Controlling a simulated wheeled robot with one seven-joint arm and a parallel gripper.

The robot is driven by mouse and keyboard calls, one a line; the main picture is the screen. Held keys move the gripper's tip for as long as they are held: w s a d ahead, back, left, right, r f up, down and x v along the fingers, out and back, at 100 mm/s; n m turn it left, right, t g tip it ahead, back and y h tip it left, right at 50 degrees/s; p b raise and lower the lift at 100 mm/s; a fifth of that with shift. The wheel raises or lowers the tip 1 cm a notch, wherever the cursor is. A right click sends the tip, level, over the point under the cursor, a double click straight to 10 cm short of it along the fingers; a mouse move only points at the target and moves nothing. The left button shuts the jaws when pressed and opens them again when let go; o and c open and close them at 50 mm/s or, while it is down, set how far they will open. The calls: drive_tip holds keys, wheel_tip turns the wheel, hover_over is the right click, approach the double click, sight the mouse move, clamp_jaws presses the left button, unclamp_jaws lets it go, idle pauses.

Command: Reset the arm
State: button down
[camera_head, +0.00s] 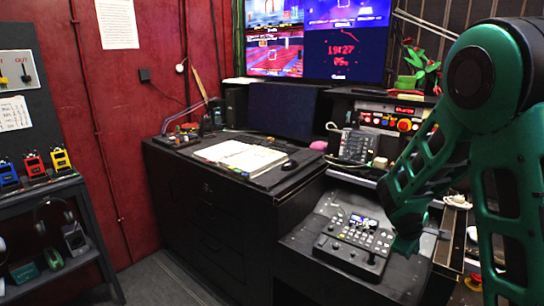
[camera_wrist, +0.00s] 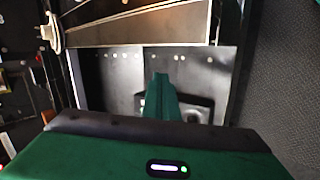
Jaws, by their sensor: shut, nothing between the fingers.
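My green arm hangs down at the right of the head view, bent at a large black joint. My gripper (camera_head: 404,243) is at its lower end, over the right side of a low black control console (camera_head: 335,275). In the wrist view my gripper's green fingers (camera_wrist: 163,92) are together, with nothing visible between them. Behind them is a grey panel with a row of small holes and a dark rounded part. I cannot tell whether the fingertips touch the console.
A keypad panel (camera_head: 352,240) with a small lit screen and a joystick lies on the console. A red-and-yellow button box (camera_head: 392,118) stands behind. An open book (camera_head: 240,157) lies on the black cabinet at left. Floor at lower left is clear.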

drive_tip(key=s+a+r+m+y, duration=0.35)
drive_tip(key=s+a+r, duration=0.3)
drive_tip(key=s, duration=0.25)
drive_tip(key=s+a+r+m+y, duration=0.35)
drive_tip(key=s+a+r, duration=0.3)
drive_tip(key=s, duration=0.25)
drive_tip(key=s+d+f+m+g, duration=0.1)
drive_tip(key=s+d+m+g, duration=0.1)
drive_tip(key=s+d, duration=0.3)
drive_tip(key=s+d+f+m+g, duration=0.1)
drive_tip(key=s+d+m, duration=0.4)
drive_tip(key=s, duration=0.7)
drive_tip(key=shift+s+d+f+g+h, duration=0.2)
drive_tip(key=shift+d+g+h, duration=0.2)
drive_tip(key=shift+g, duration=0.5)
drive_tip(key=shift+w, duration=0.2)
drive_tip(key=shift+w+f, duration=0.25)
drive_tip(key=shift+w, duration=0.25)
